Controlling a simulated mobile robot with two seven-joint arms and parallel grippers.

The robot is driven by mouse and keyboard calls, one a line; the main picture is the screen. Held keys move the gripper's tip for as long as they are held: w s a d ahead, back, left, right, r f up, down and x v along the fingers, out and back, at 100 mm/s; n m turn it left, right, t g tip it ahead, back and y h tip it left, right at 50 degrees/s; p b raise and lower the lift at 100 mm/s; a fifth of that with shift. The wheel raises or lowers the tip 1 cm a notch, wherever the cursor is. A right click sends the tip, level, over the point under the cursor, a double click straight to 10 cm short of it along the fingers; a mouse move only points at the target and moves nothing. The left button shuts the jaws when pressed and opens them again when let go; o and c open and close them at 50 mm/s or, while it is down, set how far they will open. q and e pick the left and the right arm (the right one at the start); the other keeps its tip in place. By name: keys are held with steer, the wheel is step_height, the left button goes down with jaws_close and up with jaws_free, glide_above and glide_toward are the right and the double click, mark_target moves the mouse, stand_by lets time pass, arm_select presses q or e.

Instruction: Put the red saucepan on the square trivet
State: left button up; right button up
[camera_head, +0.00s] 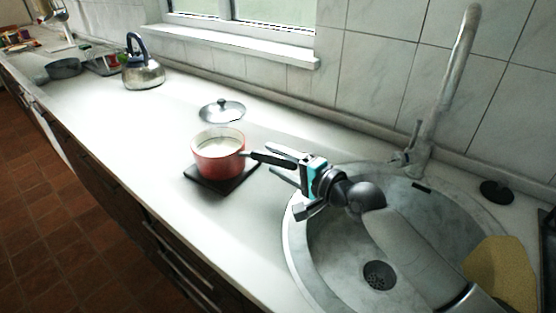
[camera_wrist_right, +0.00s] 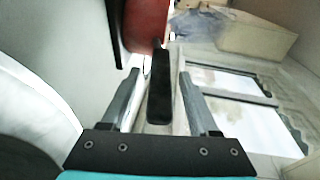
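The red saucepan (camera_head: 217,162) stands upright on the dark square trivet (camera_head: 222,188) on the counter, its black handle pointing right toward the sink. The trivet's front corner and edges show around the pan's base. My right gripper (camera_head: 274,160) is open at the handle, with a finger on either side. In the right wrist view, the handle lies between the open fingers (camera_wrist_right: 157,76) with gaps on both sides, and the red pan wall (camera_wrist_right: 143,25) shows beyond the fingertips. My left gripper is not in view.
A lid with a dark knob (camera_head: 222,109) lies behind the pan. A kettle (camera_head: 143,70) and a dark pan (camera_head: 64,68) stand farther left. The round sink (camera_head: 330,255) and tall faucet (camera_head: 443,90) are at right, with a yellow sponge-like object (camera_head: 502,272). The counter left of the trivet is clear.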

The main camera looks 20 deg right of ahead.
steer(key=shift+r, duration=0.1)
steer(key=shift+s+d, duration=0.1)
steer(key=shift+s, duration=0.05)
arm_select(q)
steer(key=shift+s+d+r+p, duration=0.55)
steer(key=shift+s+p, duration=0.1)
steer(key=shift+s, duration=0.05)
arm_select(e)
steer(key=v, duration=1.1)
steer(key=shift+s+d, duration=0.15)
steer(key=shift+s, duration=0.15)
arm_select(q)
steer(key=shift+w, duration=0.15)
